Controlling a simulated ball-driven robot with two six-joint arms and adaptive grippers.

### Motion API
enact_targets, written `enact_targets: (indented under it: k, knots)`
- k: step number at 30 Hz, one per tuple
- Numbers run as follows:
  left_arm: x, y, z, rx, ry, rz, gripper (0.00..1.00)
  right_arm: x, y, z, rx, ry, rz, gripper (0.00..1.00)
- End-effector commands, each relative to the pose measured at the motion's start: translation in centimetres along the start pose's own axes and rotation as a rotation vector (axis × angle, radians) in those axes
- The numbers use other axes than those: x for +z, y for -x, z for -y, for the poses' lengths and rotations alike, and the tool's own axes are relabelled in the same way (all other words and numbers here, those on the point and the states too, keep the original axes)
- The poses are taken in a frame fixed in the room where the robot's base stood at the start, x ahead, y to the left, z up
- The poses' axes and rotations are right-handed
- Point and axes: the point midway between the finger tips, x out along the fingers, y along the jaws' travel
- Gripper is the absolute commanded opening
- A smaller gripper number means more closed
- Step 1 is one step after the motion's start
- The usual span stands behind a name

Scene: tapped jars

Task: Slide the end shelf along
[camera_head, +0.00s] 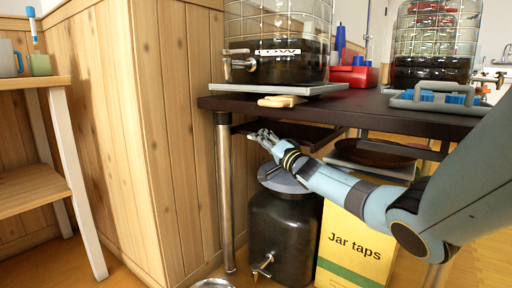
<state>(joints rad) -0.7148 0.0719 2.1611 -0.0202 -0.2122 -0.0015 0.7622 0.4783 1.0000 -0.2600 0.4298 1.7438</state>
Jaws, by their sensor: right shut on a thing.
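The end shelf looks to be the dark flat board (312,133) hung just under the dark table top, at its left end. My right gripper (260,136) is at the front edge of this board and is shut on it. The arm reaches in from the right, in front of the table. The fingers hide part of the board's edge, and its far side is in shadow under the table. My left gripper is not in view.
A black jar (284,232) with a tap and grey lid stands below my gripper, beside a yellow "Jar taps" box (356,245). A metal table leg (226,190) and wooden wall (180,130) are at left. A tapped glass jar (278,62) stands on the table (350,106).

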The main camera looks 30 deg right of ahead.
Motion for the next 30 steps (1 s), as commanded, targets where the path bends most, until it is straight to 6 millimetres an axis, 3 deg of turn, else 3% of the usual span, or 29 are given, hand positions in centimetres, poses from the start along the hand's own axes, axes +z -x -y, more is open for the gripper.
enact_targets:
  k: [11,12,17,26,30]
  knots:
    - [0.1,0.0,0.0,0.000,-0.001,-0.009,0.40,-0.2,0.0,-0.2,0.003,0.001,0.000,0.00]
    - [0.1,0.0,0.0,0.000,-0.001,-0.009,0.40,-0.1,0.0,-0.2,0.003,0.001,0.000,0.14]
    - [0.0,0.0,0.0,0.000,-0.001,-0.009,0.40,-0.1,0.0,-0.2,0.002,0.000,0.000,0.34]
    - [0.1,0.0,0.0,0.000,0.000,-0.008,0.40,-0.1,0.2,-0.2,0.001,0.001,0.001,0.34]
    - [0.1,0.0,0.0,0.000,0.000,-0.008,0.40,-0.1,1.9,-0.3,0.002,0.003,0.003,0.34]
